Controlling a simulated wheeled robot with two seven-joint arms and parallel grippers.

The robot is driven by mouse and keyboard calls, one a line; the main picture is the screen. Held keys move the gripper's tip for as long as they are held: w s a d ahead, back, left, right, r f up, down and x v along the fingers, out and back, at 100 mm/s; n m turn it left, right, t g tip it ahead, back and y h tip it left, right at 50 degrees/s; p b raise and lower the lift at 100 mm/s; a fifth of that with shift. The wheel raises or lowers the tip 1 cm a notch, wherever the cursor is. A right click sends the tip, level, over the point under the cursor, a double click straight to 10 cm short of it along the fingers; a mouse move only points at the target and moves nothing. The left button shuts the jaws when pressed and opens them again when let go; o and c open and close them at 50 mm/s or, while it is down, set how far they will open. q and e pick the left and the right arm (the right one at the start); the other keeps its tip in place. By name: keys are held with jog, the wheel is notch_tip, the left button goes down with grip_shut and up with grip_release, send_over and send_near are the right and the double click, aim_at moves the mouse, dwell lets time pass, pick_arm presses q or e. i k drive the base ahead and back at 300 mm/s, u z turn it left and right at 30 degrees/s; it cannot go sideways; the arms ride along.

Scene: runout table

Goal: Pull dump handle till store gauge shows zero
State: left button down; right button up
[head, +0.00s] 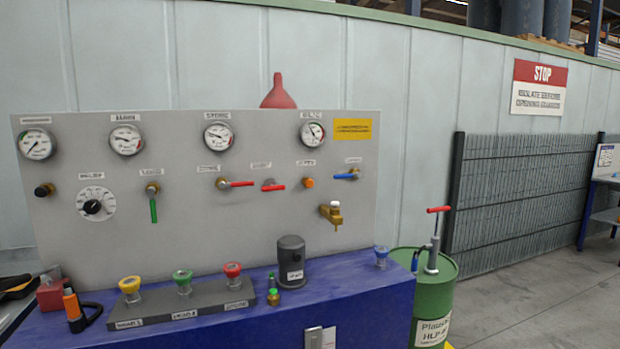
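The store gauge (219,136) is the third round dial from the left on the grey panel, under a label that seems to read STORE. Its needle appears to point to the left; the exact reading is too small to tell. Below it are two red-handled valves, a left one (237,184) and a right one (272,186), both with handles lying about level. Their labels are too blurred to tell surely which is the dump handle. Neither of my grippers shows in the head view.
A green lever (153,208) hangs down; a blue lever (345,176) lies level. A brass tap (332,213) sticks out at right. On the blue bench (370,290) stand a dark canister (291,262) and a grey block (205,305) with coloured caps. A green drum (434,285) stands at right.

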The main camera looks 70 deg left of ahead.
aim_at(270, 188)
jog(key=u, duration=0.3)
jog(key=i, duration=1.55)
jog(key=u, duration=1.7)
jog(key=i, duration=1)
jog(key=u, duration=1)
